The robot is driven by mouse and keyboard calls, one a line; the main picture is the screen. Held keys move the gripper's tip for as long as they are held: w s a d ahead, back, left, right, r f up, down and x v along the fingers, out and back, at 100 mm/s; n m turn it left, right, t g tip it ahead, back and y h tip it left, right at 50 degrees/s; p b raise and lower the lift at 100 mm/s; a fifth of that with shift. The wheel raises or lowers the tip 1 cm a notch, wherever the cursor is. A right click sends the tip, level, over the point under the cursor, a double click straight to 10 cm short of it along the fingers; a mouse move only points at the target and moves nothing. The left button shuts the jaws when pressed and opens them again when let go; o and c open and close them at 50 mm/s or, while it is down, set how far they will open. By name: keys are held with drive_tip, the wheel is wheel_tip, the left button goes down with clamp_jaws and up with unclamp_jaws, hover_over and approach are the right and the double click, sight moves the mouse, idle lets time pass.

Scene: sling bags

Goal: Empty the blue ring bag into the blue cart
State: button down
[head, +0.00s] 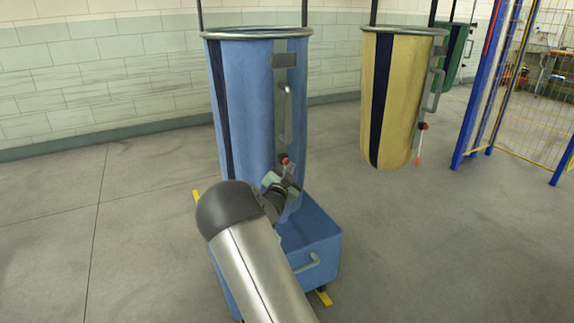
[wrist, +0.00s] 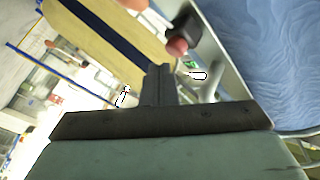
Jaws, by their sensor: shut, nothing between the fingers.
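The blue ring bag (head: 245,110) hangs upright from a metal ring, with a dark stripe, a grey handle and a grey strip down its front. Its lower end is partly behind my arm, above the blue cart (head: 322,245). The cart is a blue box with a grey handle; my arm hides much of it. A red-tipped latch (head: 285,161) is low on the bag's front; a dark block with a reddish knob (wrist: 177,47) shows in the wrist view. My gripper (head: 286,178) is shut and empty close to this latch; contact is unclear. Its fingers (wrist: 158,85) show in the wrist view.
A yellow ring bag (head: 400,95) with its own red-tipped latch hangs to the right. A green bag (head: 453,55) hangs farther back. A blue-posted fence with yellow mesh (head: 540,90) stands at the right. The floor to the left is clear up to the tiled wall.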

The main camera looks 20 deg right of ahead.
drive_tip(key=shift+s+d+b, duration=0.2)
drive_tip(key=shift+s+b, duration=0.9)
drive_tip(key=shift+s, duration=1.4)
drive_tip(key=s+a+r+n+g+y+p, duration=0.35)
drive_tip(key=s+a+y+p, duration=0.25)
drive_tip(key=s+a, duration=0.25)
drive_tip(key=s+a+r+n+g+y+p, duration=0.3)
drive_tip(key=s+a+n+y+p, duration=0.25)
drive_tip(key=s+a, duration=0.3)
drive_tip(key=s+a+r+n+g+p, duration=0.1)
drive_tip(key=s+n+g, duration=0.1)
drive_tip(key=s, duration=0.6)
drive_tip(key=s+a+r+n+g+y+p, duration=0.1)
drive_tip(key=s+r+n+g+p, duration=0.1)
drive_tip(key=s, duration=0.7)
drive_tip(key=s+a+r+n+g+p, duration=0.1)
drive_tip(key=s+r+n+g+p, duration=0.1)
drive_tip(key=s, duration=0.7)
drive_tip(key=shift+s+a+n+g, duration=0.15)
drive_tip(key=shift+a+n+g, duration=0.25)
drive_tip(key=shift+g, duration=0.55)
